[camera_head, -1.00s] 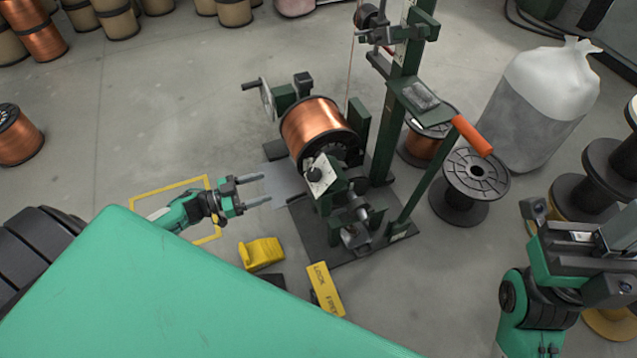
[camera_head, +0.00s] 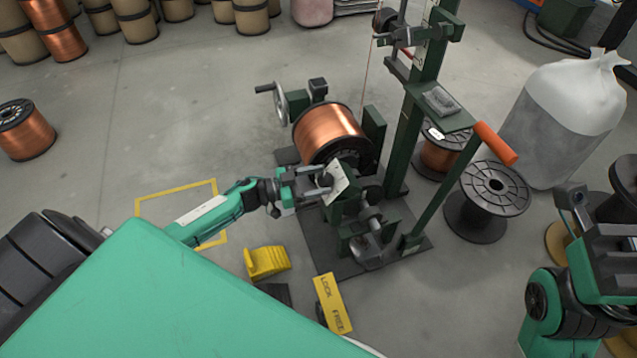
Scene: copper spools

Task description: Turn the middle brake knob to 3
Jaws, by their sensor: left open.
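A knob on a white dial plate (camera_head: 340,184) sits on the near side of the green winding machine, by the copper spool (camera_head: 327,130). The numbers on the dial are too small to read. My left gripper (camera_head: 325,183) is open, its fingers reaching right to the knob at the plate. The fingers overlap the knob in view, so I cannot tell whether they touch it or where the knob points. My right gripper (camera_head: 587,208) is at the right edge, away from the machine; its fingertips are not clear.
A yellow wedge (camera_head: 268,262) and a yellow "LOCK FREE" sign (camera_head: 333,303) are on the floor in front of the machine. A black empty spool (camera_head: 489,199) and a clear bag (camera_head: 563,125) stand to the right. An orange-handled lever (camera_head: 494,143) sticks out rightward.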

